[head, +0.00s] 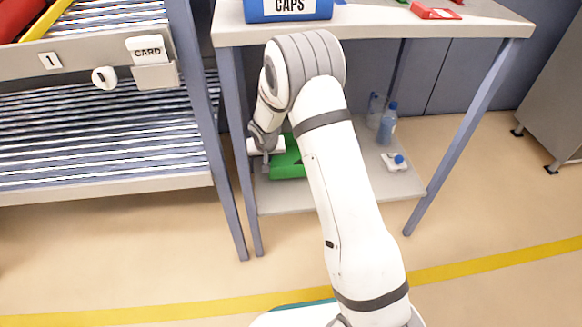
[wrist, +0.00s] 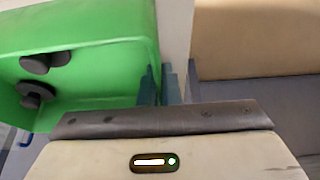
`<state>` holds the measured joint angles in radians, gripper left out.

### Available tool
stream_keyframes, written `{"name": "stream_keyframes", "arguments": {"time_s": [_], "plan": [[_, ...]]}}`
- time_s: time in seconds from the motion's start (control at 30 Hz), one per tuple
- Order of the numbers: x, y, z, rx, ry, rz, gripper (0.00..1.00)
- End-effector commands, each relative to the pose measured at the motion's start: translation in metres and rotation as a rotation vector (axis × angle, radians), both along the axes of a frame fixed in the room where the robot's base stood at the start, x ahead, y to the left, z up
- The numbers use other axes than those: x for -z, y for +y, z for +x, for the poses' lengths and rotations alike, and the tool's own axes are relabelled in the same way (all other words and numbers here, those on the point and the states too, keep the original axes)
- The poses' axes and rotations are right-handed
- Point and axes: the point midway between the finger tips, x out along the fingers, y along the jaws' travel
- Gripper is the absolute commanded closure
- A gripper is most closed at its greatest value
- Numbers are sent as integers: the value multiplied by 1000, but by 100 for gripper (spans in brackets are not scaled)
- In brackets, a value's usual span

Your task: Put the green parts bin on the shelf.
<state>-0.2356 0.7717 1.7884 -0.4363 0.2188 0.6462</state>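The green parts bin (head: 287,166) is low under the worktable in the head view, at the left part of the lower shelf (head: 285,200). My arm hides much of it. I cannot tell whether it rests on the shelf or hangs just above. In the wrist view the green bin (wrist: 95,70) fills the upper left, with dark round parts inside. My gripper (wrist: 160,87) has one finger inside the bin and one outside, close together with the bin's side wall between them. My gripper (head: 267,158) also shows at the bin's left side in the head view.
Clear bottles (head: 388,124) and a small white item with a blue cap (head: 395,161) stand on the lower shelf's right part. A blue CAPS bin (head: 288,9) and red item (head: 435,10) are on the tabletop. Table legs and a roller rack (head: 100,130) flank the left.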

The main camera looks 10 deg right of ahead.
Motion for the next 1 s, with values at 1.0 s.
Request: {"name": "stream_keyframes", "arguments": {"time_s": [1.0], "plan": [[76, 1, -1, -1, 0, 1, 89]]}}
